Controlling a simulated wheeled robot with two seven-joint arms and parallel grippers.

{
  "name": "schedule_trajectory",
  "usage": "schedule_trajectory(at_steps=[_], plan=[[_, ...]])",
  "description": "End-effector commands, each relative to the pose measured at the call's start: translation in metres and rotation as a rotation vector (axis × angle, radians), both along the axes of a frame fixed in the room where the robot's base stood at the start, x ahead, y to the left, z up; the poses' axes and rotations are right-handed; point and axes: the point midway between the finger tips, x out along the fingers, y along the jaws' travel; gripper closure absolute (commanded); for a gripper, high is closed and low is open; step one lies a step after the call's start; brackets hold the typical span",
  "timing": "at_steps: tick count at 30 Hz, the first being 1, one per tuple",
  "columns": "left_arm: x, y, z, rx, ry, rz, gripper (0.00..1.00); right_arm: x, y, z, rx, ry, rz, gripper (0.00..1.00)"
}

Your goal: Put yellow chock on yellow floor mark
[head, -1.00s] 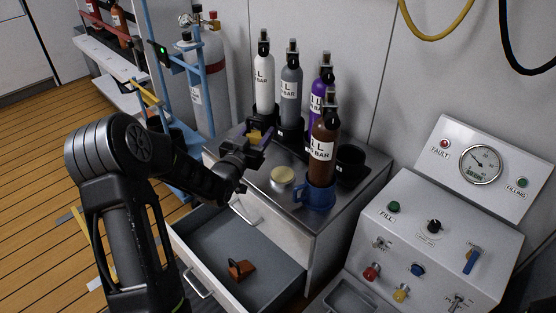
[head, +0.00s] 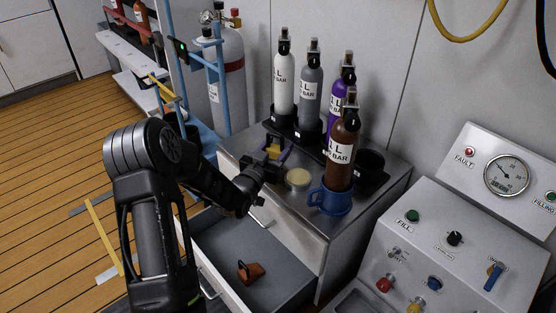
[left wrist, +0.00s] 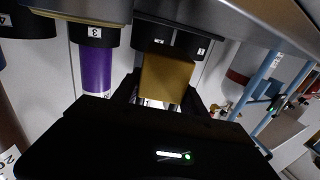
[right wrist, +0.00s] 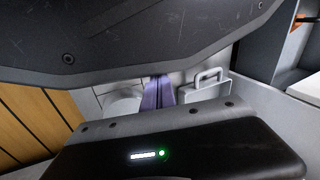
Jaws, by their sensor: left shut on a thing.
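The yellow chock (head: 273,149) is held in my left gripper (head: 276,156), just above the cabinet top and in front of the black bottle holders. In the left wrist view the chock (left wrist: 167,80) fills the space between the fingers. The yellow floor mark (head: 103,237) is a long strip on the wooden floor at the left, partly beside my arm, with nothing seen on it. My right gripper is outside the head view.
Several bottles stand at the back of the cabinet top (head: 330,223). Below is an open drawer (head: 285,284) with an orange-brown piece (head: 250,271). A blue trolley (head: 222,80) stands left.

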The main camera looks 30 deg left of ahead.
Motion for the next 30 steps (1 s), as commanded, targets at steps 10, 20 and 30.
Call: schedule_trajectory(at_steps=[10, 20, 30], plan=[[0.0, 0.0, -0.007, 0.001, -0.003, 0.0, 1.0, 0.001, 0.0, -0.004, -0.001, -0.003, -0.001, 1.0], [0.0, 0.0, -0.035, 0.002, -0.005, -0.001, 1.0, 0.003, 0.0, -0.015, 0.0, -0.007, -0.004, 1.0], [0.0, 0.0, -0.039, 0.001, -0.001, 0.0, 0.47, 0.004, 0.0, -0.018, 0.001, -0.007, -0.004, 1.0]])
